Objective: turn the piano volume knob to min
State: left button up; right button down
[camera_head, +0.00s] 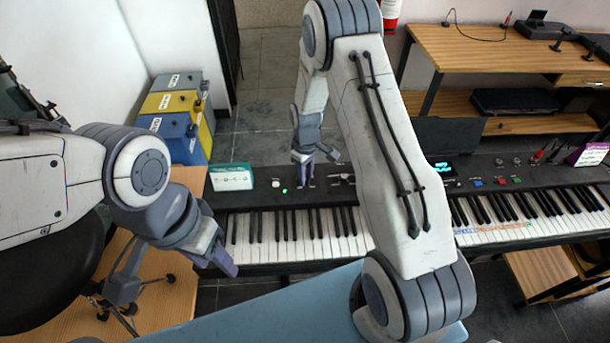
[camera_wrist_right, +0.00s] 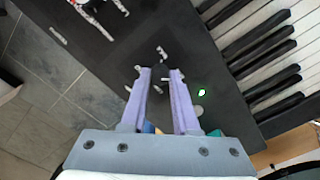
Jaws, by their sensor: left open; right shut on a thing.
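The piano (camera_head: 258,199) has a black control panel above its white and black keys; its panel also shows in the right wrist view (camera_wrist_right: 215,120). My right gripper (camera_head: 313,170) is lowered onto this panel, behind the keys. In the right wrist view its lilac fingers (camera_wrist_right: 160,72) stand a little apart, closed on a small dark knob that I can barely make out between the tips. The knob's pointer and setting are hidden. A lit green button (camera_wrist_right: 202,92) is beside the fingers. My left gripper (camera_head: 222,262) is open and empty, in front of the keys' left end.
A teal and white box (camera_head: 231,177) stands on the panel's left end. More keys with a lit display (camera_head: 445,168) lie right of my right arm. A wooden desk (camera_head: 500,50) with shelves is behind. Blue and yellow cases (camera_head: 175,128) stand at the back left.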

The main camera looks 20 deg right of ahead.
jog(key=shift+w+r, duration=0.1)
jog(key=shift+w, duration=0.05)
jog(key=c, duration=0.7)
grip_release()
jog(key=shift+o, duration=0.2)
notch_tip(320, 180, up, 10)
jog(key=b, duration=0.2)
jog(key=shift+r, duration=0.2)
